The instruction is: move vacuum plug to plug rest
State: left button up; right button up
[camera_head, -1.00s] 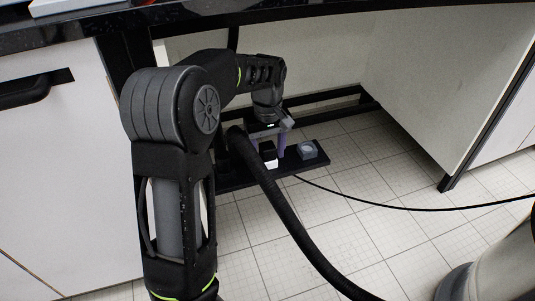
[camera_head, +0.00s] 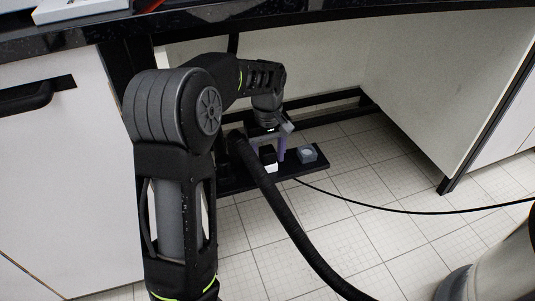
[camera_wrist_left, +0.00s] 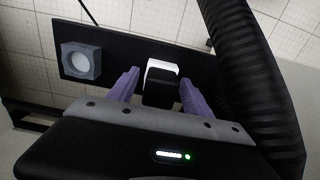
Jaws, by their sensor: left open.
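The vacuum plug appears to be the small black-and-white block (camera_head: 270,158) on the black floor board, partly hidden by the hose and my gripper. It also shows in the left wrist view (camera_wrist_left: 162,70), its black part nearest my wrist. My left gripper (camera_head: 268,153) is open above the board. Its two purple fingers (camera_wrist_left: 159,85) stand on either side of the block, with gaps visible. The plug rest seems to be the grey square block with a round pale centre (camera_head: 307,153), to the right in the head view. My right gripper is not in view.
A thick black ribbed hose (camera_head: 285,215) runs close beside the gripper and across the floor. A thin black cable (camera_head: 400,208) leads right from the board (camera_head: 232,184). White cabinets flank the space under the dark worktop (camera_head: 300,12).

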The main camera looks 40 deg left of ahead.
pick_arm(q)
jog(key=shift+p, duration=0.4)
dwell(0.5)
grip_shut()
dwell(0.7)
jog(key=shift+o, duration=1.6)
grip_release()
